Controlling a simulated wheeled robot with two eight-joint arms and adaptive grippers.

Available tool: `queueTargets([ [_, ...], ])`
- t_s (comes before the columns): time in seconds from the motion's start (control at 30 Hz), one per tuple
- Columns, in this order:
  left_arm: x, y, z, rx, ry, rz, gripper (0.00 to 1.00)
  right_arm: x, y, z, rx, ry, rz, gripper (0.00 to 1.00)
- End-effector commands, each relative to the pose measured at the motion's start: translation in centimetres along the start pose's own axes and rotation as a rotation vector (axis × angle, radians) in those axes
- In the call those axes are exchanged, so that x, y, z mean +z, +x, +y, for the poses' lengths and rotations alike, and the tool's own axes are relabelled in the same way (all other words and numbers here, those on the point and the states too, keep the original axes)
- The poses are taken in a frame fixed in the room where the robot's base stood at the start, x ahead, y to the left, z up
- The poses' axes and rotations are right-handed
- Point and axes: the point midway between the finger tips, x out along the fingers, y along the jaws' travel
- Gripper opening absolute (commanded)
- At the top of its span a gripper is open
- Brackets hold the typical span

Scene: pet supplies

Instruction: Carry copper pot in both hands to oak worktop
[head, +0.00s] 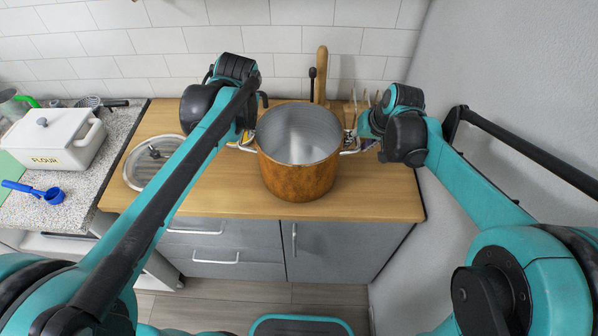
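The copper pot (298,168), with a grey inside and pale metal side handles, is upright at the middle of the oak worktop (385,192), close to its front edge. I cannot tell whether its base touches the wood. It looks empty. My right gripper (353,142) is at the pot's right handle (350,152). My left gripper (248,138) is at the left handle (236,147), partly hidden by my own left arm. The fingers are too small and covered to show whether either is closed on its handle.
A glass lid (152,163) lies on the worktop at left, partly behind my arm. A wooden board (321,75) and utensils stand behind the pot. The speckled counter at left holds a white flour box (55,142) and a blue scoop (38,191). A grey wall closes the right side.

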Motion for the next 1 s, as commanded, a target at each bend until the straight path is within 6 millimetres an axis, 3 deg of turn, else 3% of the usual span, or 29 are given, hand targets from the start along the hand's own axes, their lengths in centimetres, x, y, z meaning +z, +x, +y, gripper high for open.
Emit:
queueTargets([
  [0.2,0.0,-3.6,0.0,0.0,0.0,0.0,0.35,0.0,0.0,0.0,0.0,0.0,0.0,0.35],
  [0.43,0.0,-4.5,0.0,0.0,0.0,0.0,0.35,0.0,-1.1,0.0,0.0,0.001,0.0,0.35],
  [0.8,0.0,-4.5,0.0,0.0,0.0,0.0,0.35,0.0,-8.8,0.0,0.001,0.001,0.0,0.35],
  [1.0,0.0,-4.5,0.0,0.0,-0.001,0.0,0.35,0.0,-11.4,0.1,0.001,0.001,0.0,0.35],
])
